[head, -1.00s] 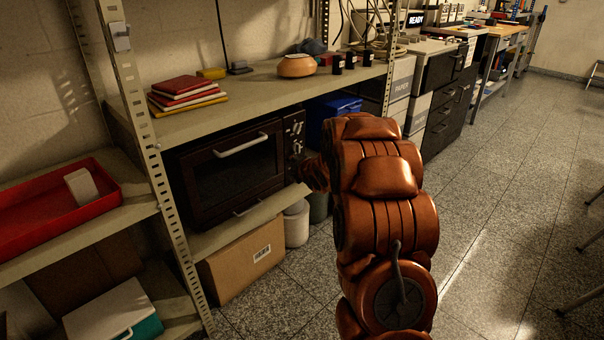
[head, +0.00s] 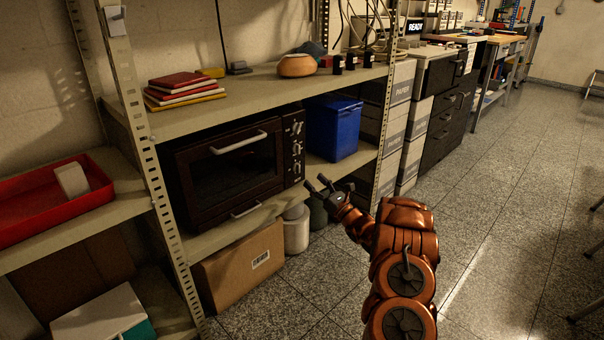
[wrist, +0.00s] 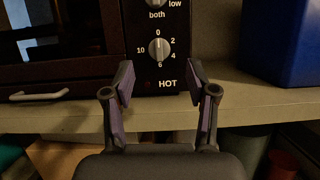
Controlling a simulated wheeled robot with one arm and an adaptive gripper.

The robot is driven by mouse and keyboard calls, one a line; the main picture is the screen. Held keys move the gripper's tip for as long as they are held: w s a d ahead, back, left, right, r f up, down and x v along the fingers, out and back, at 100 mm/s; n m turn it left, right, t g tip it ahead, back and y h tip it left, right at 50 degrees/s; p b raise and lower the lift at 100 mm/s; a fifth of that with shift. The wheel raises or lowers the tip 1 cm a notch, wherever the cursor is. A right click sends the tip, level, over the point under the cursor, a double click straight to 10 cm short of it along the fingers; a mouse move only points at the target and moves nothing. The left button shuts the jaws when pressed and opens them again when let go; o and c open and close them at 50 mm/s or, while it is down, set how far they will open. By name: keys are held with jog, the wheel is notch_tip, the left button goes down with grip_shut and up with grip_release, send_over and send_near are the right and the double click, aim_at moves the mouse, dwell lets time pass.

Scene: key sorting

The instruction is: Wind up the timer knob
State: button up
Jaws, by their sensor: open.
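The dark toaster oven (head: 230,165) sits on the middle shelf with its door shut. Its control panel with several knobs is on its right side. The timer knob (wrist: 159,49) is the round silver knob low on the panel in the wrist view, ringed by numbers with 0 at the top and "HOT" printed below. Its pointer bar looks roughly vertical. It is small in the head view (head: 297,165). My gripper (wrist: 160,82) is open and empty in front of the panel, its fingers apart below and either side of the knob, not on it. In the head view, my gripper (head: 316,182) is just right of the oven.
A blue bin (head: 335,128) stands right of the oven on the same shelf (head: 215,238). A cardboard box (head: 240,265) and a pale canister (head: 296,229) are below. The shelf upright (head: 165,200) is left of the oven. The floor at right is open.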

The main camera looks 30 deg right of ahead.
aim_at(299, 167)
jog(key=shift+n, duration=0.3)
jog(key=b+x, duration=0.2)
jog(key=x, duration=0.3)
jog(key=shift+w+a, duration=0.2)
jog(key=shift+w, duration=0.05)
jog(key=shift+b+x, duration=0.35)
jog(key=shift+x, duration=0.5)
jog(key=shift+r, duration=0.15)
grip_shut()
